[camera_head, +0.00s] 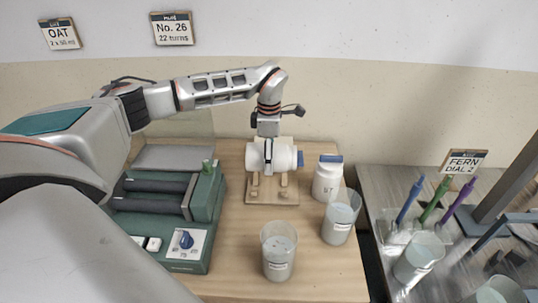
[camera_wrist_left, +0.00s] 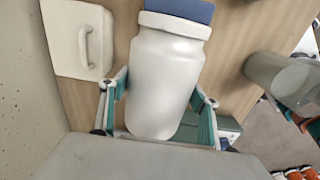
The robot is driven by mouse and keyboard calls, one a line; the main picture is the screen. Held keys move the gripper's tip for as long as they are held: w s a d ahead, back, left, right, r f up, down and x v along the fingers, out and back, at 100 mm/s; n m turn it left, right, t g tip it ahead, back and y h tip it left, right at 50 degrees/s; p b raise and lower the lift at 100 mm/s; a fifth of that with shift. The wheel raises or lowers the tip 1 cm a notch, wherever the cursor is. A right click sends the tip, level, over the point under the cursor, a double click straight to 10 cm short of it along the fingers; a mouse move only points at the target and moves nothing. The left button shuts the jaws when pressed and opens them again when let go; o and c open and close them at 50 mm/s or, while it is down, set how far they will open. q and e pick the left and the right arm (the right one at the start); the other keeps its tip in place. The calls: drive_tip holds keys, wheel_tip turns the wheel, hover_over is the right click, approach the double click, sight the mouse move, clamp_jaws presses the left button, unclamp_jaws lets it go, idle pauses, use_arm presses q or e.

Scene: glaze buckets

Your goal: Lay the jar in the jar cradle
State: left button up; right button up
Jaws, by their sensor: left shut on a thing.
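A white jar with a blue lid (camera_head: 285,158) lies on its side, lid to the right, in the head view. My left gripper (camera_head: 268,158) comes down from above and is shut on its body. In the left wrist view the jar (camera_wrist_left: 163,80) sits between the two teal-padded fingers (camera_wrist_left: 163,98). The wooden jar cradle (camera_head: 271,198), with its upright posts, is directly below the jar. The jar hides its upper part, and I cannot tell whether the jar touches it. My right gripper is not in view.
A second white jar with a blue lid (camera_head: 327,180) stands upright close right of the cradle. Two clear beakers, one (camera_head: 339,222) at right and one (camera_head: 278,255) in front, are nearby. A green roller machine (camera_head: 205,210) stands left. Bare wood (camera_head: 240,278) shows at the front.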

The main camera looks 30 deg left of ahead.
use_arm(q)
drive_tip(key=shift+w+f, duration=0.1)
drive_tip(key=shift+f, duration=2.7)
drive_tip(key=shift+f+b, duration=0.55)
drive_tip(key=shift+f, duration=0.9)
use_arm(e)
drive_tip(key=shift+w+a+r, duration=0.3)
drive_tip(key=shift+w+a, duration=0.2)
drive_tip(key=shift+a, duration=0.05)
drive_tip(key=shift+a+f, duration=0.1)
use_arm(q)
drive_tip(key=o, duration=1.6)
drive_tip(key=shift+c, duration=0.2)
drive_tip(key=shift+f, duration=0.15)
wheel_tip(320, 180, up, 12)
drive_tip(key=shift+r, duration=0.15)
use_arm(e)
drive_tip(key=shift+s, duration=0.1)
